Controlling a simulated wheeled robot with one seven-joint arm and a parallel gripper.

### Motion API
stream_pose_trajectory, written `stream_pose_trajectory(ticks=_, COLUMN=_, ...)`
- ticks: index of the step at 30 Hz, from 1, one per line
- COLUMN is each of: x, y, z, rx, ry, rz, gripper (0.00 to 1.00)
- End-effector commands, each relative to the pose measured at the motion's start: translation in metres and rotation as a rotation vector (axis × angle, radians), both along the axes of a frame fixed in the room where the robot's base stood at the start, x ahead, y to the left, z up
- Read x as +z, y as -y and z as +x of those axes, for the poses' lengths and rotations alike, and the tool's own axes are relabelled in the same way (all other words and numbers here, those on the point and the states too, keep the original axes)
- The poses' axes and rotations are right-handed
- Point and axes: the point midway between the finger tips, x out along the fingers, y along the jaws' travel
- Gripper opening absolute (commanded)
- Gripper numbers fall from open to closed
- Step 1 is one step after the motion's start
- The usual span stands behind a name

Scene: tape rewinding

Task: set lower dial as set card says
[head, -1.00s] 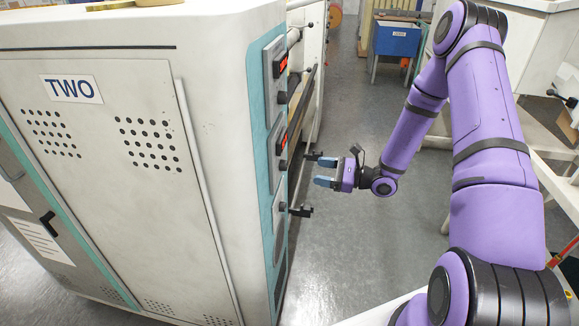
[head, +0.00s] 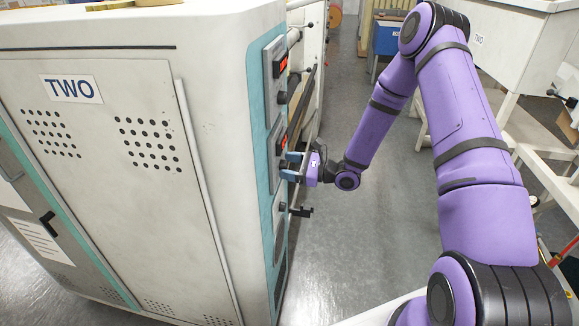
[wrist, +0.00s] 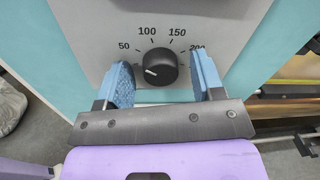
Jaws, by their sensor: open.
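A black dial (wrist: 160,68) on a grey panel shows in the wrist view, with a scale reading 50, 100, 150 and 200. No set card is readable.
The machine marked TWO (head: 140,200) fills the left. An upper red display (head: 281,66) and a black knob (head: 282,97) are above my gripper. A dark handle (head: 301,211) sticks out below it. Grey floor (head: 365,240) is clear to the right.

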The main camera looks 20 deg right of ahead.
Motion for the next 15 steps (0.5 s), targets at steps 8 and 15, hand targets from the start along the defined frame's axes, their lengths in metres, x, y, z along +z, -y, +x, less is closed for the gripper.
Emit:
stream_pose_trajectory(ticks=8, x=-0.0001, y=0.0001, z=-0.0002, rx=0.0, ry=0.0, rz=0.0, gripper=0.16)
stream_pose_trajectory(ticks=15, x=0.0, y=0.0005, z=0.0, rx=0.0, ry=-0.009, rz=0.005, gripper=0.13)
